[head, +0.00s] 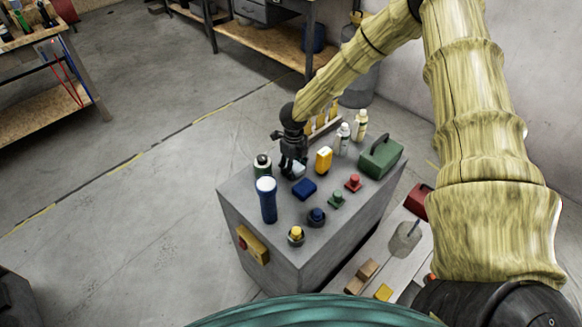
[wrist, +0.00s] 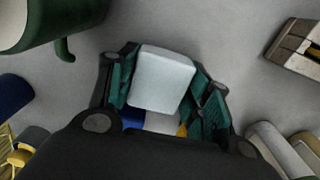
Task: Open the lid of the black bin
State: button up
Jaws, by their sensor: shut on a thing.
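My gripper (head: 293,160) is low over the top of the grey cabinet (head: 238,200), near its far left part. In the wrist view my gripper (wrist: 163,88) has its teal-padded fingers on both sides of a pale white block (wrist: 163,78) and is shut on it. A little of the pale block (head: 299,172) also shows under the fingers in the head view. I cannot tell whether the block touches the cabinet top. No black bin or lid can be made out for certain; a dark object (head: 14,300) is cut off at the lower left edge of the head view.
A blue cylinder (head: 267,203), a dark jar (head: 262,166), a blue block (head: 304,189), a yellow item (head: 323,160), two pale bottles (head: 344,140) and a green box (head: 380,157) crowd the cabinet top. Open floor (head: 130,210) lies to the left.

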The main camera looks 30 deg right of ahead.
jog(key=shift+s+a+r, duration=0.1)
jog(key=o, duration=1)
jog(key=shift+f, duration=0.2)
jog(key=shift+r, duration=0.15)
